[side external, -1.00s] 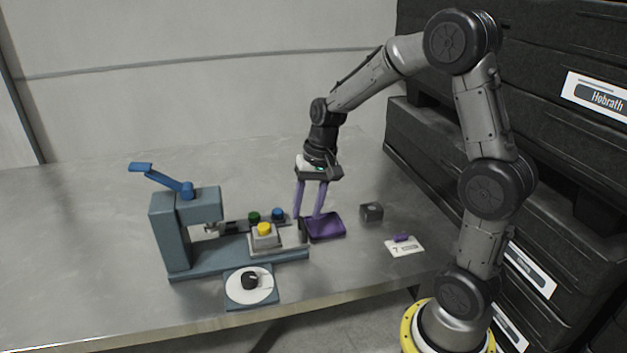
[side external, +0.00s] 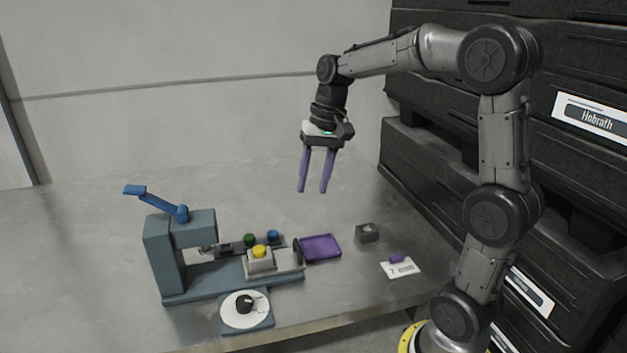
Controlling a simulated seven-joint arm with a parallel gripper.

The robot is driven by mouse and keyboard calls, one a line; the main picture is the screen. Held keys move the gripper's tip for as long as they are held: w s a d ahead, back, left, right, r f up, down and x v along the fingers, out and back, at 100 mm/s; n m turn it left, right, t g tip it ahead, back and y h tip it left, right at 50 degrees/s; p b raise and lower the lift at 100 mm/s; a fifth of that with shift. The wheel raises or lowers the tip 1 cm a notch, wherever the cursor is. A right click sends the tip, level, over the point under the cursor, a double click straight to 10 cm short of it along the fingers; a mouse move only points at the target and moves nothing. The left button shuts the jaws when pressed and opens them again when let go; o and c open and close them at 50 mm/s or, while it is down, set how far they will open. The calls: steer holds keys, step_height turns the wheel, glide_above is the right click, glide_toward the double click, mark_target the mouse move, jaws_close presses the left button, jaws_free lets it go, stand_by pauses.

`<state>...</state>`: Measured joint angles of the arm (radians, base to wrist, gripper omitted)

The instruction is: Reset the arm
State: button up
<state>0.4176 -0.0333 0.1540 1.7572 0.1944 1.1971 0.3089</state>
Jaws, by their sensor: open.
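My gripper (side external: 314,190) hangs in the air above the steel table, its two long purple fingers spread apart and pointing down. Nothing is between the fingers. In the picture it is above the purple tray (side external: 320,249), clear of it and of everything else. The arm rises from a yellow-ringed base at the lower right and reaches left.
On the table (side external: 90,230) stands a blue-grey press (side external: 165,258) with a blue lever, a yellow button (side external: 260,251), green and blue buttons, and a dial (side external: 246,306). A dark block (side external: 367,233) and a white card (side external: 401,268) lie right. Black crates (side external: 590,180) stack behind the arm.

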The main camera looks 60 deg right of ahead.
steer(key=s+a+r+n+t, duration=0.2)
steer(key=s+a+r+n, duration=0.25)
steer(key=s+a, duration=0.4)
steer(key=s+a+f+n+t+h, duration=0.1)
steer(key=s+a+f+n+t, duration=0.1)
steer(key=s+f+n, duration=0.2)
steer(key=s+f, duration=0.2)
steer(key=s, duration=0.2)
steer(key=shift+s+h, duration=0.15)
steer(key=shift+h, duration=0.15)
steer(key=shift+n, duration=0.25)
